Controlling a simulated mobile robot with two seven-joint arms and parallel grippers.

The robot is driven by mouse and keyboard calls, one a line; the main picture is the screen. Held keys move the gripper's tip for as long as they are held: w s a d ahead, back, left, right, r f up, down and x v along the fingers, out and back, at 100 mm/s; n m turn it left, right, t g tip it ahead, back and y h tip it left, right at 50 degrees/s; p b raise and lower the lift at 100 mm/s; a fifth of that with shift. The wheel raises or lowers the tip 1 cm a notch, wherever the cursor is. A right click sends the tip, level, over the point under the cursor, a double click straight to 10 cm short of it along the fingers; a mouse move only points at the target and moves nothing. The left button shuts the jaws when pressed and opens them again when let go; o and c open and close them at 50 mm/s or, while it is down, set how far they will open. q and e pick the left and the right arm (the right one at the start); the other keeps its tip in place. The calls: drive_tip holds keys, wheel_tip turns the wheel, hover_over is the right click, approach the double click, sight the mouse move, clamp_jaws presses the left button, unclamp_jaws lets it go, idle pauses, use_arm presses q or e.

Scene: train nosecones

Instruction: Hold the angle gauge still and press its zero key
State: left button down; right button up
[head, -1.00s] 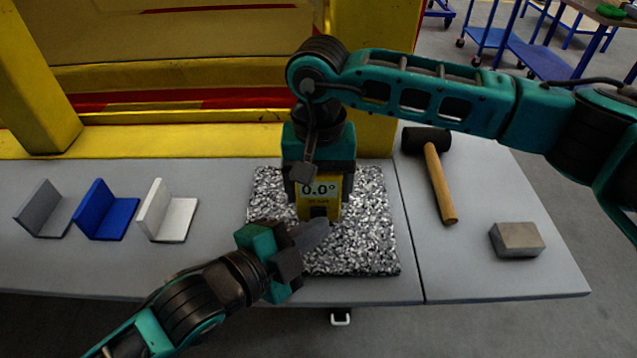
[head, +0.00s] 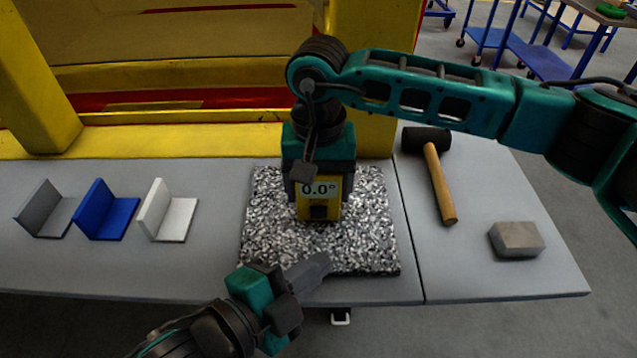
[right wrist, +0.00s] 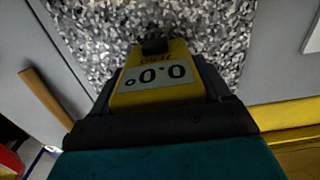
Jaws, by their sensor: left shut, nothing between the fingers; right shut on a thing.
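The yellow angle gauge (head: 319,202) stands on a speckled black-and-white slab (head: 368,240), its display reading 0.0°. A dark key shows on its front below the display. My right gripper (head: 318,186) is shut on the gauge from above. In the right wrist view the gauge (right wrist: 160,88) sits between the dark fingers, its display upside down and reading 0.0°. My left gripper (head: 318,266) is shut and empty, over the front edge of the slab, apart from the gauge.
Grey, blue and white angle brackets (head: 106,212) stand at the left of the grey table. A mallet (head: 438,180) and a metal block (head: 516,239) lie at the right. A yellow frame (head: 200,140) runs along the back.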

idle(0.4)
drive_tip(key=o, duration=0.8)
drive_tip(key=shift+o, duration=0.2)
